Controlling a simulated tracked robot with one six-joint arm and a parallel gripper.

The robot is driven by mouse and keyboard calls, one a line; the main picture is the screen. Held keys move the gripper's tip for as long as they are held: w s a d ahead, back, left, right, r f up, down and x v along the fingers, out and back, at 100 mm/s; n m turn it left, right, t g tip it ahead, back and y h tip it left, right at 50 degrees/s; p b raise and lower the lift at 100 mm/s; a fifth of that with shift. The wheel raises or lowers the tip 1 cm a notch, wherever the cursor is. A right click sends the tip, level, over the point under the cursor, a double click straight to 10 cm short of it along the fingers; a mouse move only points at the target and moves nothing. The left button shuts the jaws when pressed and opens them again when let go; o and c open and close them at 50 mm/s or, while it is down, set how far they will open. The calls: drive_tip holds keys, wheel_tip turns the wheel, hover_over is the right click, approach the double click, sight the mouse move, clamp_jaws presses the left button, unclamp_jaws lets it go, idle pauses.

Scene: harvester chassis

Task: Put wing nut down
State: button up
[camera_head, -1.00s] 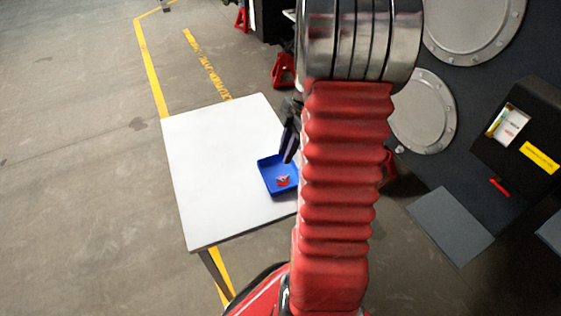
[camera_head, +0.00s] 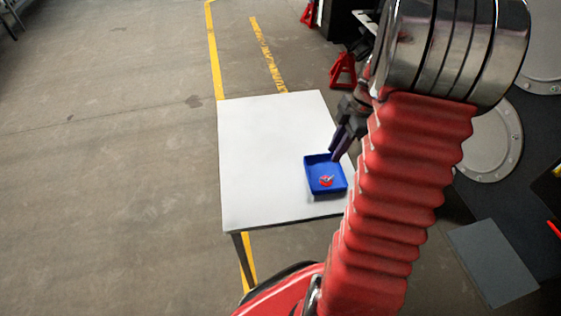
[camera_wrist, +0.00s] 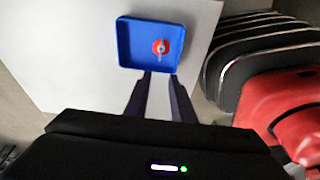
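A small red round piece with a pale metal part, likely the wing nut (camera_head: 327,180), lies in a blue tray (camera_head: 309,178). In the wrist view the nut (camera_wrist: 161,47) is right of the middle of the tray floor, inside the tray (camera_wrist: 122,42). My gripper (camera_head: 337,155) is at the tray's far edge in the head view. In the wrist view my gripper (camera_wrist: 161,76) has its two dark fingers apart, with bare white surface between them. The fingertips end by the tray's near rim there, clear of the nut. Nothing is held.
The tray stands near the right edge of a white table (camera_head: 270,150), whose left side is clear. A red jack stand (camera_head: 343,70) is on the floor behind. My red arm covers the table's right edge. A dark chassis wall (camera_head: 530,135) is at the right.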

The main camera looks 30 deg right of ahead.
drive_tip(key=w+a+r+m+h, duration=0.1)
drive_tip(key=a+r+m, duration=0.2)
drive_tip(key=a+r, duration=0.5)
drive_tip(key=s+a+r+m+t, duration=0.1)
drive_tip(key=s+a+r+m, duration=0.2)
drive_tip(key=a, duration=0.4)
drive_tip(key=s+a+r+m+t+h, duration=0.1)
drive_tip(key=s+a+r+m+t, duration=0.1)
drive_tip(key=a, duration=0.4)
drive_tip(key=s+a+r+m+t, duration=0.1)
drive_tip(key=s+a+r+m, duration=0.3)
drive_tip(key=a, duration=0.3)
drive_tip(key=shift+s+a+m+h, duration=0.35)
drive_tip(key=shift+m+h, duration=0.05)
drive_tip(key=shift+m, duration=0.4)
